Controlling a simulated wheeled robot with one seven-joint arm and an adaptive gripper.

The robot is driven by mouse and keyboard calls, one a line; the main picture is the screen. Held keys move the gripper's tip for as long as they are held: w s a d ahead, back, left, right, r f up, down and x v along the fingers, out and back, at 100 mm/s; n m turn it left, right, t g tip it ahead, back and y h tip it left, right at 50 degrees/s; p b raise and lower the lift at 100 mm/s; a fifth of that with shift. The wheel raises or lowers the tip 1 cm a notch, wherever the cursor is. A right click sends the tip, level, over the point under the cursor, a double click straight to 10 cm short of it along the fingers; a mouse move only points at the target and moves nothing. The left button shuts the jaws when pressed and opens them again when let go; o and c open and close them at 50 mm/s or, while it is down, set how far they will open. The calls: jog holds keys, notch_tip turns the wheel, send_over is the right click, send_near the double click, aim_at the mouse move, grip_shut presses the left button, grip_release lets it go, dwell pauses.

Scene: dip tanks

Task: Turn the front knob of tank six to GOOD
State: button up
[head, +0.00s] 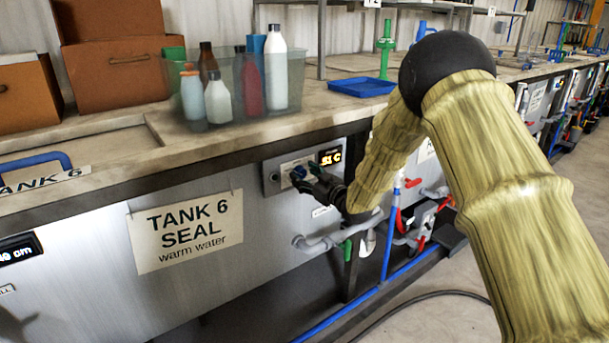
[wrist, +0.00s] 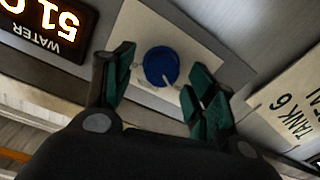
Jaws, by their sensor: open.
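The front knob of tank six is a round blue knob (wrist: 161,67) with a pale pointer line, set on a light label plate (wrist: 130,28). In the wrist view it sits between the fingers of my gripper (wrist: 158,85), which is open with a gap on both sides of the knob. In the head view my gripper (head: 309,176) is at the control panel (head: 271,182) on the tank front and covers much of the knob. The label's words, including GOOD, are not readable. The TANK 6 SEAL sign (head: 186,229) hangs left of the panel.
A lit display (head: 330,156) is right of the knob in the head view. Grey pipes (head: 325,242) and a green valve handle (head: 347,250) are below. A clear bin with bottles (head: 250,95) and a blue tray (head: 362,87) stand on the counter above.

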jog(key=shift+w+a, duration=0.35)
jog(key=shift+w, duration=0.05)
jog(key=c, duration=1)
